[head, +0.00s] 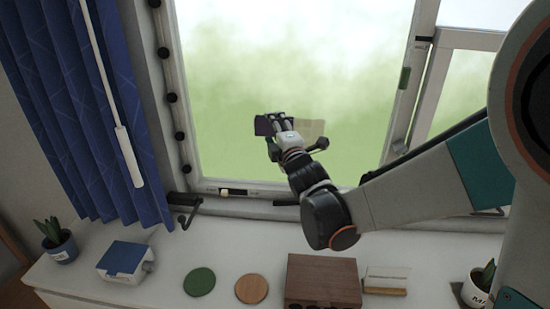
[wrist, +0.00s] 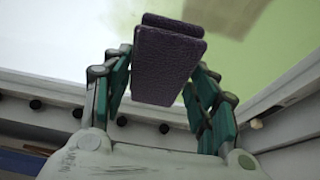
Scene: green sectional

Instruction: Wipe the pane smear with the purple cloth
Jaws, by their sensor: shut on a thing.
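The purple cloth (head: 264,127) is a dark folded pad held in front of the window pane (head: 345,60). It also shows in the wrist view (wrist: 166,66), pinched between the green-padded fingers. My gripper (head: 273,122) is shut on it. A pale beige, roughly square patch (head: 311,130) shows on the pane just right of my gripper; it looks like the smear. In the wrist view a brownish patch (wrist: 228,14) lies beyond the cloth, up and to the right. I cannot tell whether the cloth touches the glass.
The window frame (head: 400,100) and a blue curtain (head: 75,110) flank the pane. Below, the white sill holds a potted plant (head: 58,245), a blue-and-white box (head: 124,261), green (head: 199,281) and wooden (head: 251,288) discs, a brown box (head: 322,282) and a card (head: 386,279).

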